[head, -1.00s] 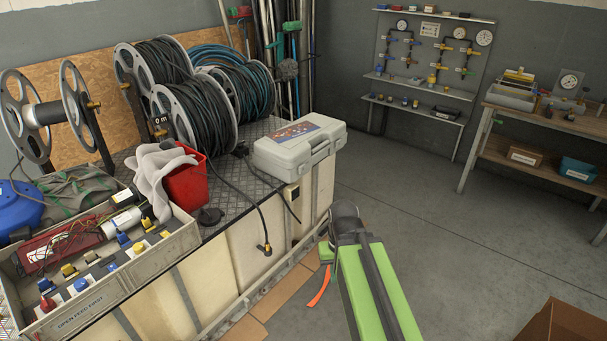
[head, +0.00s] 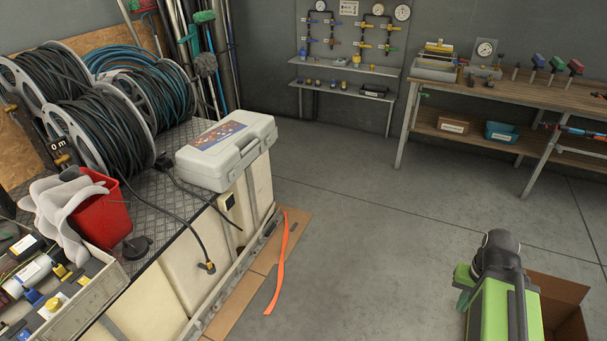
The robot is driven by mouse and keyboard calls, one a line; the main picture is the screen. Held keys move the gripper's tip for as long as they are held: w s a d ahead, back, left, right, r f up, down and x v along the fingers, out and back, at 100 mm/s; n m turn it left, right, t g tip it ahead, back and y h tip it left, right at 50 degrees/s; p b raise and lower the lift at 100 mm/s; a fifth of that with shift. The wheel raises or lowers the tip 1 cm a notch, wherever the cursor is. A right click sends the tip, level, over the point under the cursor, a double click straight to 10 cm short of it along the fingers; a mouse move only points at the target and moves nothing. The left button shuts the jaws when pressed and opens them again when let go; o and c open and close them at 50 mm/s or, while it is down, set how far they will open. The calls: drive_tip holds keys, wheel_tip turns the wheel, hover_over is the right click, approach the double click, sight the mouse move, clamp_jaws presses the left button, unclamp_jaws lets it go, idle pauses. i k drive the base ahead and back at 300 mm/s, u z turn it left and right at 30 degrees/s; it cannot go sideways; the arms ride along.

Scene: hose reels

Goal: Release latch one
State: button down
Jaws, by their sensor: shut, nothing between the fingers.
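Three hose reels stand on the bench at the left in the head view. The front reel (head: 105,135) carries dark hose, with a black "0 m" plate (head: 57,143) and a small brass fitting (head: 61,159) at its left side. Another brass fitting (head: 11,108) shows at the left edge. I cannot tell which fitting, if any, is latch one, and no number is readable. My green arm reaches up from the bottom right, over the floor and well away from the reels. Its black joint shows, but my gripper's fingers do not.
A grey case (head: 226,152) sits on the bench's right end. A red bucket (head: 100,207) with a grey cloth stands at its front. A cardboard box (head: 565,300) is beside my arm. An orange strip (head: 279,262) lies by the bench. The middle floor is clear.

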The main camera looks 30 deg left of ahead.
sight(233, 176)
drive_tip(key=z, duration=0.25)
drive_tip(key=k, duration=1.15)
drive_tip(key=u, duration=1.5)
drive_tip(key=i, duration=1.65)
drive_tip(key=u, duration=0.05)
